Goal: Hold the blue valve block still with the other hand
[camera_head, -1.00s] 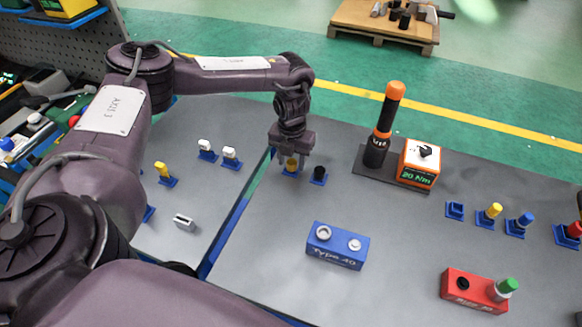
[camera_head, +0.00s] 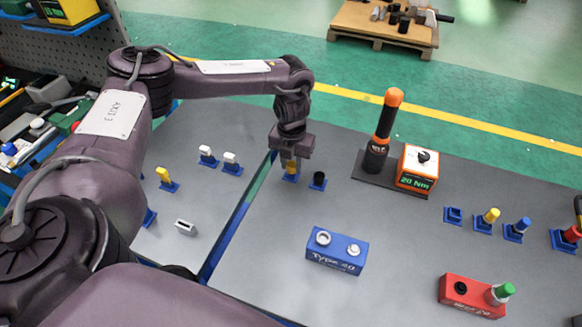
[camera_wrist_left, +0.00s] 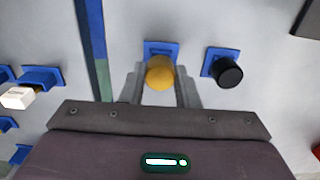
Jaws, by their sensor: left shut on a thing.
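The blue valve block (camera_head: 336,251), marked "Type 40", lies on the grey table in the head view, with two round ports on top. Nothing touches it. My left gripper (camera_head: 290,168) is beyond it, up and left in the picture. The left gripper is shut on a yellow cap (camera_head: 291,175), which is at its blue holder. In the left wrist view the yellow cap (camera_wrist_left: 160,73) sits between the two fingers, over the blue holder (camera_wrist_left: 160,48). My right gripper is not clearly visible.
A black cap (camera_head: 318,179) stands right beside the held one. A red block (camera_head: 470,297) with a green-topped part is at front right. A torque tool (camera_head: 383,135) and orange display box (camera_head: 417,168) stand behind. Bare table surrounds the blue block. A gap divides the tables at left.

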